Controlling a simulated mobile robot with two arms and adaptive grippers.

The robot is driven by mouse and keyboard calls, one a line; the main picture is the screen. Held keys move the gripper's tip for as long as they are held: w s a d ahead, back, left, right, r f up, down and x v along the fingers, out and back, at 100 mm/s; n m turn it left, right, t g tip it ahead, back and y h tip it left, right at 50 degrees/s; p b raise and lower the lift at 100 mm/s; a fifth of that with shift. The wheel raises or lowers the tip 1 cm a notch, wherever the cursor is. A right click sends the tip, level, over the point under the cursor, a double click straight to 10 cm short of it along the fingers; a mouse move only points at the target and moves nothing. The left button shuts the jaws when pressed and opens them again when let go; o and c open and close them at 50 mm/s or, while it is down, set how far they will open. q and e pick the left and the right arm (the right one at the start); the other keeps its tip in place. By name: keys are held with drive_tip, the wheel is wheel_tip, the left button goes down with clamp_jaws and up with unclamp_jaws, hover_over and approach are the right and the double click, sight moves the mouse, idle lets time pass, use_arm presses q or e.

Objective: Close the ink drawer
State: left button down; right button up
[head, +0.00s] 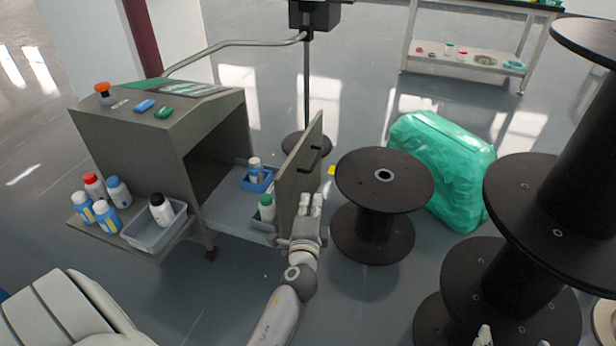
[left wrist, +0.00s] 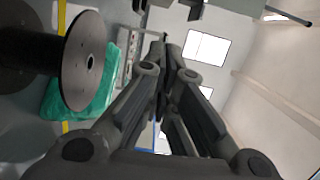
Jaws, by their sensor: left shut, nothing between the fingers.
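The ink drawer (head: 228,209) is pulled out of the grey cabinet (head: 160,135), its tall front panel (head: 301,170) facing right with a dark handle. Inside are a green-capped white bottle (head: 266,208) and a blue bin (head: 257,182) holding a bottle. My left gripper (head: 310,200) is shut and empty, fingers pointing up beside the front panel's outer face; I cannot tell whether it touches. Its shut fingers (left wrist: 166,60) fill the middle of the left wrist view. At the head view's bottom right, pale tips (head: 484,336) look like part of my right gripper.
A black spool (head: 385,180) stands just right of my left gripper. Stacked black spools (head: 530,260) and a green wrapped bundle (head: 442,165) are farther right. A side shelf (head: 150,245) holds several bottles and a grey bin (head: 155,225). A stand (head: 306,95) rises behind the drawer.

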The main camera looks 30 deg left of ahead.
use_arm(q)
drive_tip(key=w+a+r, duration=0.1)
drive_tip(key=w+a, duration=0.7)
drive_tip(key=a, duration=0.1)
use_arm(e)
drive_tip(key=shift+r, duration=0.6)
